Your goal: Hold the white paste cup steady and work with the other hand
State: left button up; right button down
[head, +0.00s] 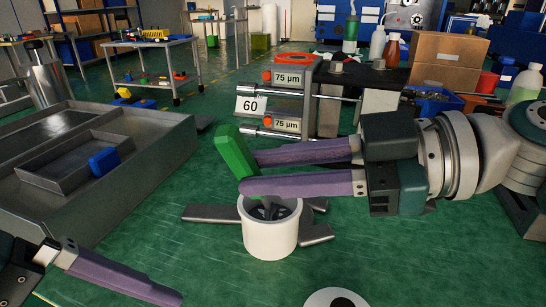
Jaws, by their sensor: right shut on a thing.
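The white paste cup (270,236) stands upright on the green bench top, in the middle of the head view. Its inside looks dark and is only partly visible. My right gripper (246,174) is shut on the green handle (233,152) of a tool, just above the cup. The handle is tilted, and its grey lower end (266,204) reaches into the cup's mouth. Whether it touches the inside cannot be told. My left gripper (110,300) is low at the left, partly cut off by the frame. It appears open and empty, well apart from the cup.
Flat grey metal bars (208,213) stick out around the cup's base. A grey tray (62,195) with a blue block (104,161) lies left. A fixture with "75 µm" labels (287,125) and a "60" card (250,106) stands behind. Bottles and cardboard boxes (447,62) stand back right.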

aim_at(262, 223)
pick_arm(q)
jog(key=w+n+h, duration=0.1)
jog(key=w+d+r+n+h, duration=0.1)
jog(key=w+n, duration=0.1)
jog(key=w+d+r+n, duration=0.1)
jog(key=w+n, duration=0.1)
jog(key=shift+w+r+h, duration=0.15)
jog(key=shift+h, duration=0.25)
jog(key=w+n, duration=0.2)
jog(key=w+r+n+h, duration=0.1)
jog(key=w+n, duration=0.1)
jog(key=w+n+t+h, duration=0.1)
jog(key=w+n, duration=0.1)
jog(key=shift+d+r+n, duration=0.4)
jog(key=x, duration=0.9)
jog(key=shift+w+d, duration=0.1)
jog(key=shift+d, duration=0.3)
jog(key=shift+c, duration=0.2)
jog(key=c, duration=0.7)
jog(key=o, duration=0.7)
jog(key=c, duration=0.7)
